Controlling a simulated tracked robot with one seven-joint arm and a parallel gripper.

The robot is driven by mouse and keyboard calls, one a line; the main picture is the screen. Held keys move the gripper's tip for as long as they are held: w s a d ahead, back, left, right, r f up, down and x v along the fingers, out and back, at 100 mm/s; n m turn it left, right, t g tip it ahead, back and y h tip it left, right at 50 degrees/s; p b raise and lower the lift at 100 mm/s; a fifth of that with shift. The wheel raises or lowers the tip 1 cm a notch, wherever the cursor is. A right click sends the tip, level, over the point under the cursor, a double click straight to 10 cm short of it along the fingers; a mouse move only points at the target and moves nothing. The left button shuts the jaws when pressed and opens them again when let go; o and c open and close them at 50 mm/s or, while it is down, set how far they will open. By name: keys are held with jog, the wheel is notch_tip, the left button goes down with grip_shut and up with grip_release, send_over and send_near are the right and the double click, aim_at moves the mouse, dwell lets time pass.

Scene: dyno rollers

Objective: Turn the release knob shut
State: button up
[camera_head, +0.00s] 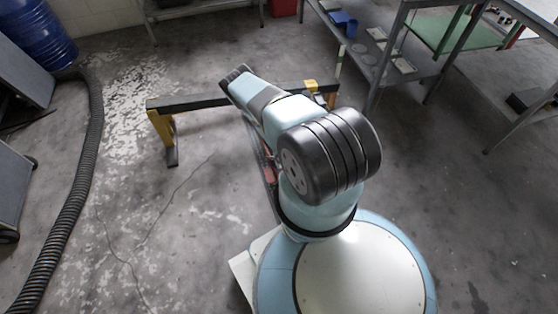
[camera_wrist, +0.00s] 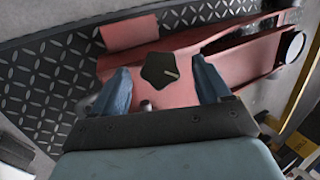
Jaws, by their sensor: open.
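The release knob (camera_wrist: 160,70) is a dark, five-lobed knob with a small light line on its face, on top of a red metal body (camera_wrist: 180,98) in the wrist view. My gripper (camera_wrist: 160,67) is open, its two blue fingers on the left and right of the knob. A gap shows between each finger and the knob; I cannot tell how their heights compare. In the head view a little of a red part (camera_head: 269,172) shows beside my arm; the knob and my gripper are hidden there.
Dark diamond-tread plate (camera_wrist: 50,75) lies beside the red body. A black-and-yellow stand (camera_head: 195,103) stands beyond my arm. A black hose (camera_head: 85,165) runs along the left floor, and a metal bench (camera_head: 425,66) stands at the right. Floor between hose and stand is clear.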

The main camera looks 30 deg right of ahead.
jog(key=v, duration=1.3)
jog(key=shift+w, duration=0.15)
jog(key=w+n+g, duration=0.5)
jog(key=w+n, duration=0.1)
jog(key=n, duration=0.4)
notch_tip(320, 180, down, 13)
jog(key=shift+w+a+r, duration=0.1)
jog(key=shift+w+a, duration=0.05)
jog(key=shift+w, duration=0.05)
dwell(0.4)
jog(key=c, duration=1)
